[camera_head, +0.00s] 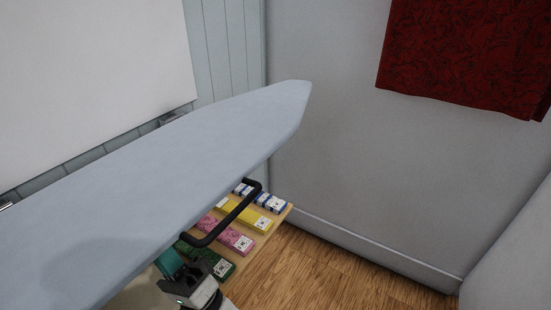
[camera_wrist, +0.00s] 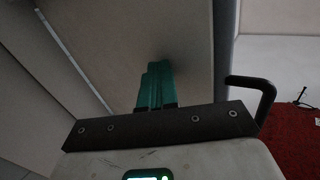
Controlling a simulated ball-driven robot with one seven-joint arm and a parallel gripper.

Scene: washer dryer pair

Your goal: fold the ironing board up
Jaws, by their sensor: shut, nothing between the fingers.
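The ironing board (camera_head: 150,190) is a grey-blue, pointed slab unfolded roughly level across the head view, its nose towards the back wall. A black bar handle (camera_head: 222,222) sticks out from beneath its right edge. My gripper (camera_head: 166,260), with teal fingers, is at the board's near right edge, just left of the handle's near end. In the wrist view the fingers (camera_wrist: 155,85) are together and empty before a grey surface that looks like the board's underside (camera_wrist: 190,45). The black handle (camera_wrist: 265,92) is to their right. The board's legs are hidden.
Below the board, a wooden shelf (camera_head: 284,214) holds several coloured packets (camera_head: 243,215). A dark red cloth (camera_head: 465,55) hangs on the grey wall (camera_head: 340,140). A white panel (camera_head: 90,75) is at upper left. Bare wood floor (camera_head: 310,275) is free at lower right.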

